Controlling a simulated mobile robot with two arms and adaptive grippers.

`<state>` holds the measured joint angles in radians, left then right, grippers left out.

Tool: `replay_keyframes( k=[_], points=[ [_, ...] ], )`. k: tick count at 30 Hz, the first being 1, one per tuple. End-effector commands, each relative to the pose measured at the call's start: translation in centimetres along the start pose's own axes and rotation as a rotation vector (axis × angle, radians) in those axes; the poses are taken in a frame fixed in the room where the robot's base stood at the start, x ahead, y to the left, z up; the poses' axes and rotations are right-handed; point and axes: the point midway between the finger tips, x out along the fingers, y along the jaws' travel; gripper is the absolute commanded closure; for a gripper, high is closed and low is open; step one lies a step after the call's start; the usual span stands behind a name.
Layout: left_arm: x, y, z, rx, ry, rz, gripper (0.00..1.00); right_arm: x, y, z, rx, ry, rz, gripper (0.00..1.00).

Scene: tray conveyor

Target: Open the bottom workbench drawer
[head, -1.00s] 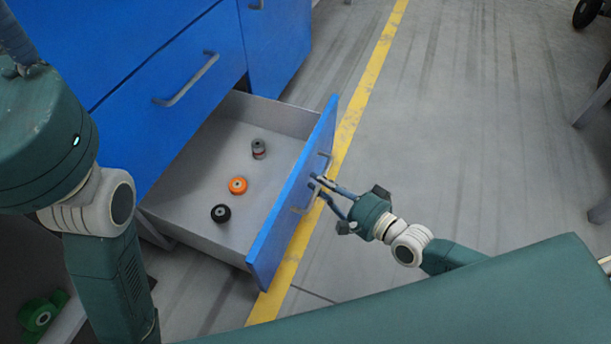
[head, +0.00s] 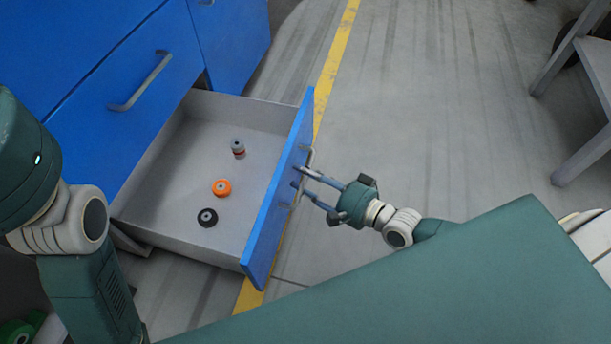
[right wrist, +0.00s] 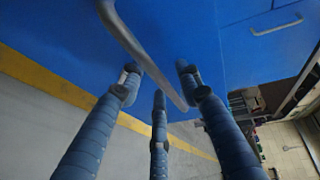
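The bottom drawer (head: 205,255) of the blue workbench is pulled well out in the head view, and its grey inside shows. Its blue front (head: 272,222) has a bar handle (head: 310,158) on the outside. My right gripper (head: 298,179) is at this handle, with its fingers spread. In the right wrist view the handle (right wrist: 140,52) runs between the spread fingers (right wrist: 158,90), close to the blue front. I cannot tell whether a finger touches the bar. My left arm shows at the left edge of the head view, but its gripper is out of view.
A grey-and-red spool (head: 238,149), an orange one (head: 221,187) and a black one (head: 207,217) stand in the drawer. A closed drawer above has a handle (head: 140,82). The floor (head: 420,110) beyond the yellow line is clear, with grey furniture (head: 585,70) at right.

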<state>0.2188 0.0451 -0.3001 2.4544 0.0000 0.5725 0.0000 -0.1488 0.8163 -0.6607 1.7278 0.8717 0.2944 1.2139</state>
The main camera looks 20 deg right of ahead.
Motion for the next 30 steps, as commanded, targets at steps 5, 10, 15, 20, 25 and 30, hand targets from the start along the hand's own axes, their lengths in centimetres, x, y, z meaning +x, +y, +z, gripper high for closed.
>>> replay_keyframes(
  k=[5, 10, 15, 20, 25, 30],
  points=[
    [0.0, 0.0, 0.0, 0.001, 0.000, 0.001, 0.62, 0.0, 0.0, 0.0, 0.001, 0.000, 0.000, 0.66],
    [0.1, 0.0, -0.1, 0.002, 0.004, 0.004, 0.62, -0.8, 0.1, 0.1, 0.001, -0.001, 0.003, 0.66],
    [0.1, 0.0, -0.1, 0.001, 0.004, 0.003, 0.62, -3.9, 0.2, 0.1, 0.000, -0.002, 0.007, 0.66],
    [0.1, 0.0, -0.1, 0.001, 0.004, 0.002, 0.62, -7.5, 0.2, 0.1, 0.002, -0.003, 0.007, 0.66],
    [0.1, 0.0, -0.1, 0.000, 0.004, 0.002, 0.62, -10.3, 0.2, 0.1, 0.001, -0.002, 0.005, 0.66],
    [0.1, 0.0, -0.1, 0.000, 0.004, 0.001, 0.62, -11.8, 0.1, 0.0, 0.000, 0.000, 0.002, 0.66]
  ],
)
